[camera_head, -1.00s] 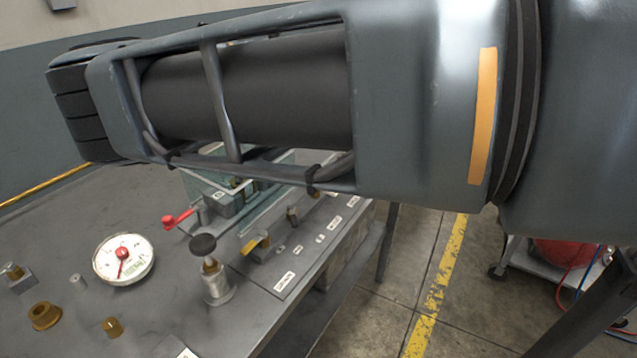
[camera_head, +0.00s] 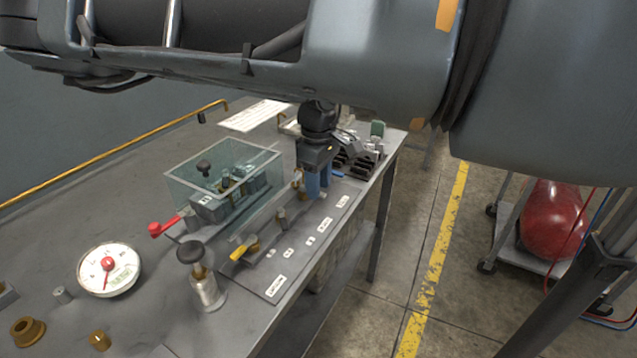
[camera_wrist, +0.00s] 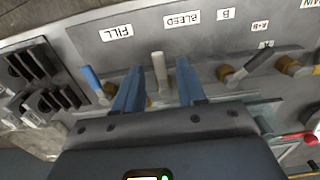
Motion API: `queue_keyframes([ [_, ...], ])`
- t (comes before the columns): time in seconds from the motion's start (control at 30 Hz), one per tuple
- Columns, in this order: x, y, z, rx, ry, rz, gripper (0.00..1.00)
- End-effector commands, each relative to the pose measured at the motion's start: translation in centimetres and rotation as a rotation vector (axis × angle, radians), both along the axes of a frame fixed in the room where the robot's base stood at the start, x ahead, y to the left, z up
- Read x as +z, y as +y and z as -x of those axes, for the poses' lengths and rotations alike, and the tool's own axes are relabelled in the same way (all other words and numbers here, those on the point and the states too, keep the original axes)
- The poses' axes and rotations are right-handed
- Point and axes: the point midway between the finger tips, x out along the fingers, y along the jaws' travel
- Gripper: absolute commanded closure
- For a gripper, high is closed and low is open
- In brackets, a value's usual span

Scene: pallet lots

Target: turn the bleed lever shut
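The bleed lever is a pale, upright-looking handle (camera_wrist: 158,70) in the wrist view, below the BLEED label (camera_wrist: 182,18) on the grey panel (camera_wrist: 205,48). My gripper (camera_wrist: 157,85) is open, with one blue finger on each side of this handle and visible gaps between. Whether the fingertips reach down past the handle is hard to tell. In the head view my gripper (camera_head: 319,185) points down over the far part of the panel (camera_head: 262,277). There its fingers partly hide the levers around it.
A blue lever (camera_wrist: 92,82) under the FILL label (camera_wrist: 115,32) lies close left of the fingers. A grey-handled lever (camera_wrist: 250,66) is to the right. A clear box (camera_head: 215,175), red lever (camera_head: 165,227), yellow lever (camera_head: 240,252) and gauge (camera_head: 108,268) are nearby.

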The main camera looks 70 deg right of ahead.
Motion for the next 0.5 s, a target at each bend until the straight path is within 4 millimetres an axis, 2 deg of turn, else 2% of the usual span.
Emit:
queue_keyframes([
  [0.37,-0.63,0.00,0.04,-0.001,0.000,0.001,0.61],
  [0.5,-0.62,0.00,0.04,-0.001,0.000,0.001,0.74],
])
